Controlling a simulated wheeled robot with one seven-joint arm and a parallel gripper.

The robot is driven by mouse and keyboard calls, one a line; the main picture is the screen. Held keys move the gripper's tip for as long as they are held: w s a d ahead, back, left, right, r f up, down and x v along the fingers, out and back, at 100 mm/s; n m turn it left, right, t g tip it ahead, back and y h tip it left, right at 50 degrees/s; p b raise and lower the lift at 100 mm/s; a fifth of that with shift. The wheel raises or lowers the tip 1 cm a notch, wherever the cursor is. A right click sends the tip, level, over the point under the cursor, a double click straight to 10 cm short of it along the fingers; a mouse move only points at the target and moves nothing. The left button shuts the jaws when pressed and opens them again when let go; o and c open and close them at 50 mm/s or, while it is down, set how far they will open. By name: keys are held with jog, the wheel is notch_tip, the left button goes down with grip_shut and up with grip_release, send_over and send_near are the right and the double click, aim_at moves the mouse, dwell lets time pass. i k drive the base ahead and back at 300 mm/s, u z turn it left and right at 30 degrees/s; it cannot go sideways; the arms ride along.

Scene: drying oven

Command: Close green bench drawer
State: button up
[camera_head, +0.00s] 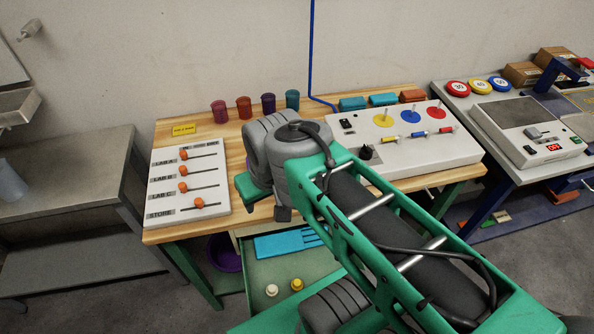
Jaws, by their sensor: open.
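The green drawer (262,270) is pulled out from under the wooden-topped bench (235,155). Its inside shows from above. A blue slotted tray (285,244) lies toward its back. A white knob-like piece (272,290) and a yellow one (297,285) stand nearer its front. My green and grey arm crosses the view from the lower right and covers the drawer's right side and part of its front. The drawer's handle cannot be made out. My gripper cannot be made out; the arm's links hide that area.
On the bench are a slider panel (190,207), several coloured cups (269,103) and a control box (385,125). A purple bin (226,252) sits beneath, left of the drawer. A grey table (70,165) stands left and another bench with a scale-like device (530,130) right.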

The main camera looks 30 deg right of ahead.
aim_at(312, 265)
jog(key=k, duration=0.95)
jog(key=u, duration=2.1)
jog(key=i, duration=0.15)
jog(key=u, duration=0.55)
